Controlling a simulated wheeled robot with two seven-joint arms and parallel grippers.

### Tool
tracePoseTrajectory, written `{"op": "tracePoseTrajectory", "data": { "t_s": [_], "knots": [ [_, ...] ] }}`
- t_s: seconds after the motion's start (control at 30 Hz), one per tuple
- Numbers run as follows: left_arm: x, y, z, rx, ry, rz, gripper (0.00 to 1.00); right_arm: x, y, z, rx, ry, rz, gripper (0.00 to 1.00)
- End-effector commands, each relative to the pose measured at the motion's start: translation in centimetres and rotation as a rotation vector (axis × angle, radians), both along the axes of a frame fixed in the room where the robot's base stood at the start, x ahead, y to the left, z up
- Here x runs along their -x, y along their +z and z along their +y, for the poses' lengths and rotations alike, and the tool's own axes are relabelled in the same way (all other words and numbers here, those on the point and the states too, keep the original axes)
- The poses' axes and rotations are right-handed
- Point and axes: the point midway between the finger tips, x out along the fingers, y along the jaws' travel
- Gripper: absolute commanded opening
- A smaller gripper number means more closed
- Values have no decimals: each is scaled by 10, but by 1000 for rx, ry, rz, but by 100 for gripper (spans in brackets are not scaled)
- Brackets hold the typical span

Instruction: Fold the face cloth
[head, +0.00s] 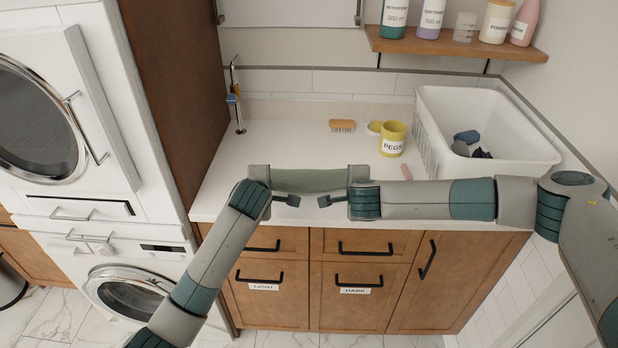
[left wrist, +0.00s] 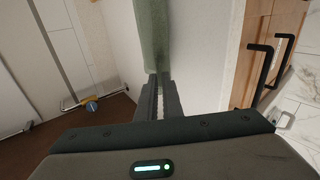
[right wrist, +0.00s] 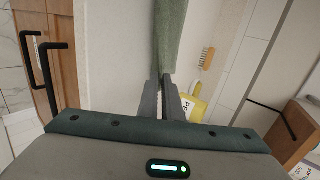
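The face cloth (head: 308,181) is green and is stretched between my two grippers, over the front part of the white counter. My left gripper (head: 268,180) is at its left end, and my right gripper (head: 350,180) is at its right end. In the left wrist view, the cloth (left wrist: 152,35) runs up from between the nearly closed fingers (left wrist: 161,88). In the right wrist view, the cloth (right wrist: 168,35) likewise runs out from the closed fingertips (right wrist: 166,88). The grippers hide its ends. I cannot tell whether its underside touches the counter.
A pink item (head: 410,172) lies near my right arm. A white basket (head: 440,150) with dark cloths is at right, a tap (head: 238,100) at left. The counter's back left is clear.

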Motion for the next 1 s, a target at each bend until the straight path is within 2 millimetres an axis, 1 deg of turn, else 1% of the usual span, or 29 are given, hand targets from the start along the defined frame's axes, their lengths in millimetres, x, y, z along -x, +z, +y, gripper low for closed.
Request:
{"op": "tracePoseTrajectory", "data": {
  "t_s": [0.03,0.07,0.1,0.13,0.5,0.63,0.87,1.0],
  "knots": [
    [0,0,0,0,0,0,17,0,0,0,0,0,0,16],
    [0,0,0,0,0,0,24,0,0,0,0,0,0,23],
    [0,0,0,0,0,0,34,0,0,0,0,0,0,33],
    [0,0,0,0,0,0,34,0,0,0,0,0,0,34],
    [0,0,0,0,0,0,34,0,0,0,0,0,0,34],
    [2,5,0,1,1,1,34,2,5,0,-1,-1,0,34],
    [12,30,-1,3,1,0,34,12,30,0,-2,0,0,34],
    [23,45,-1,3,0,-2,34,23,45,0,-2,1,0,34]
  ]
}}
